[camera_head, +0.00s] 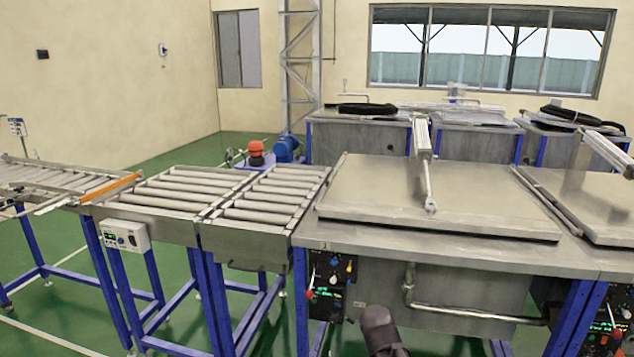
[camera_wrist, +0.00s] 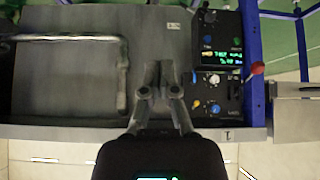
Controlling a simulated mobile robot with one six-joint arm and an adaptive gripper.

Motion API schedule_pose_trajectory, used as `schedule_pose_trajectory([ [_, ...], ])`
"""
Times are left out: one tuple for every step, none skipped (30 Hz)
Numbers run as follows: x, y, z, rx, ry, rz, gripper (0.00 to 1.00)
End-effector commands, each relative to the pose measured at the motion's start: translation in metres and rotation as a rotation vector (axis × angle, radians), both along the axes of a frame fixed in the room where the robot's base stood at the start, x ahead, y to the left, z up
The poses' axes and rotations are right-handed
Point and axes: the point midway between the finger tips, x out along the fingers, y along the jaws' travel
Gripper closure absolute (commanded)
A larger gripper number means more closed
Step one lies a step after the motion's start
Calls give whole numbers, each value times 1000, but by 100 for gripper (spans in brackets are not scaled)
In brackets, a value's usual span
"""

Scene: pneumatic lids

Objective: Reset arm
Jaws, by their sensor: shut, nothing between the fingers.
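My gripper (camera_wrist: 159,68) shows in the wrist view with its fingers together and nothing between them. It is in front of the grey metal front of a tank (camera_wrist: 70,60). A control panel (camera_wrist: 217,65) with knobs and a lit display is just right of the fingers in that view. In the head view, a dark part of my arm shows at the bottom edge, in front of the same tank; the fingers cannot be made out there. The control panel (camera_head: 328,285) is left of it. The tank's flat lid (camera_head: 440,195) lies down, with a pneumatic cylinder (camera_head: 423,150) above it.
A bent pipe (camera_head: 440,308) runs along the tank front close to my arm. It also shows in the wrist view (camera_wrist: 75,120). A red-knobbed lever (camera_wrist: 257,68) sticks out beside the panel. Roller conveyors (camera_head: 180,195) stand left; a second lidded tank (camera_head: 590,200) stands right.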

Motion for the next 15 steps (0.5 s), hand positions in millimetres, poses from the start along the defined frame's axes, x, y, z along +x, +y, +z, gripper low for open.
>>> schedule_pose_trajectory([
  [-13,-5,-7,2,66,-1,100],
  [-21,-7,-11,3,106,2,100],
  [-31,-10,-16,7,158,6,100],
  [-38,-11,-20,9,199,11,100],
  [-46,-12,-23,13,237,15,100],
  [-55,-14,-26,18,284,24,100],
  [-61,-14,-28,22,316,30,100],
  [-67,-15,-30,26,345,36,100],
  [-75,-16,-32,32,382,42,100],
  [-80,-16,-33,36,406,49,100],
  [-84,-16,-34,41,430,54,100],
  [-91,-17,-36,46,459,62,100],
  [-95,-17,-36,49,478,67,100],
  [-99,-17,-37,54,498,73,100],
  [-104,-17,-38,60,521,80,100],
])
